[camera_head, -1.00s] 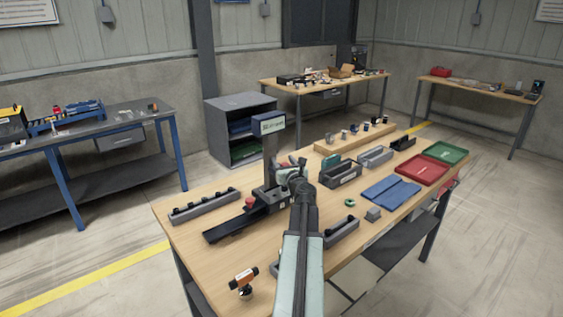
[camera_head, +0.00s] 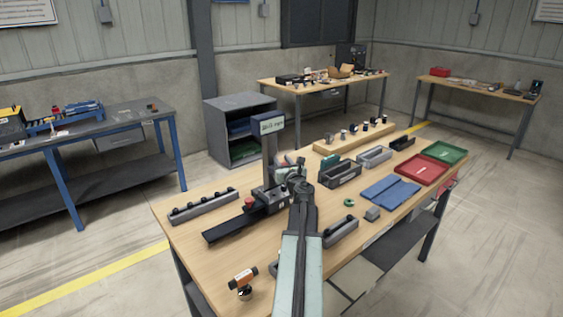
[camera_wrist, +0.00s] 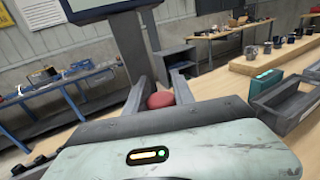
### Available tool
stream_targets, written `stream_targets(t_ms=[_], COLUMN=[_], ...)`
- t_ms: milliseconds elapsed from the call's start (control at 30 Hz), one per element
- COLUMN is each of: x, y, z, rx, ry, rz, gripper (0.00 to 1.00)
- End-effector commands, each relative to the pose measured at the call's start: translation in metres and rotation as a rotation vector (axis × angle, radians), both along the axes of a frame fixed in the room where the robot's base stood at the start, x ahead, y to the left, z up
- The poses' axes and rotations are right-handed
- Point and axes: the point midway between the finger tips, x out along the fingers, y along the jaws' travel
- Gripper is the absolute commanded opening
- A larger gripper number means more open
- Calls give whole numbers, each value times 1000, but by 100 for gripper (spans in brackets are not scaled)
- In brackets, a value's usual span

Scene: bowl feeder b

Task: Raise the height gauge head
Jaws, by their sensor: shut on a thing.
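The height gauge stands on the wooden table, with a dark upright column (camera_head: 270,160), a display (camera_head: 268,124) on top and a long dark base (camera_head: 228,228). The column (camera_wrist: 133,42) also shows in the wrist view, with the display cut off at the top. My gripper (camera_head: 291,168) is beside the column, on its right; its tip is partly hidden by my own arm. In the wrist view my gripper (camera_wrist: 160,90) is shut on a round red knob (camera_wrist: 160,99) between its fingers. A red button (camera_head: 249,201) shows left of the column in the head view.
A dark open bin (camera_head: 340,174) stands just right of my gripper. A slotted grey rail (camera_head: 203,207) lies at the left. An orange-and-black tool (camera_head: 243,280) is near the front edge.

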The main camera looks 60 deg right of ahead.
Motion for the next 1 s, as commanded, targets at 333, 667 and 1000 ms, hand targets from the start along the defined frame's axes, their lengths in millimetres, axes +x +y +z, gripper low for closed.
stream_targets(t_ms=[333, 667, 1000], x=[0, 0, 1], y=[0, 1, 1], z=[0, 0, 6], rx=[-1, -1, -1], ry=[1, 1, 1], rz=[0, 0, 1], gripper=[0, 0, 0])
